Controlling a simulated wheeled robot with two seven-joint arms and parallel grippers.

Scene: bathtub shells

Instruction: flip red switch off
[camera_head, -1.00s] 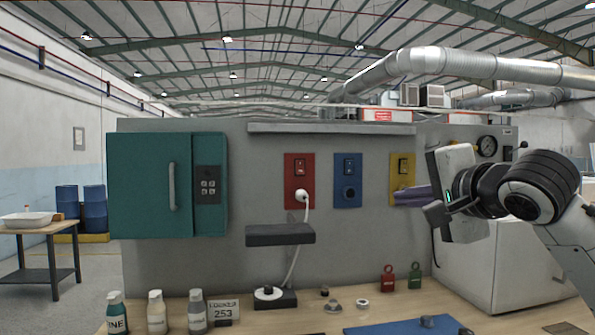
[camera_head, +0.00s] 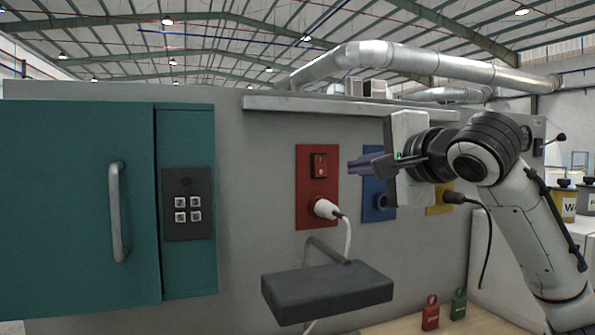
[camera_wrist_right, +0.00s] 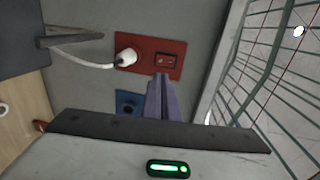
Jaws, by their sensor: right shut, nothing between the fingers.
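The red switch panel (camera_head: 303,212) is on the grey wall, with a dark rocker switch (camera_head: 319,165) in its upper part. A white plug (camera_head: 326,208) sits in the socket below the switch. In the right wrist view the red panel (camera_wrist_right: 174,47) and its rocker switch (camera_wrist_right: 166,61) are just beyond the fingertips. My right gripper (camera_head: 352,164) is shut and empty, with its purple fingers pointing left, a little right of the red panel and in front of the blue panel. In the wrist view my right gripper (camera_wrist_right: 161,78) points toward the red panel. My left gripper is out of view.
A blue panel (camera_head: 378,207) and a yellow panel (camera_head: 438,208) are right of the red one. A dark shelf (camera_head: 327,290) juts out below, with the white cord by it. A teal cabinet (camera_head: 75,225) stands at left. A metal ledge (camera_head: 330,108) runs above.

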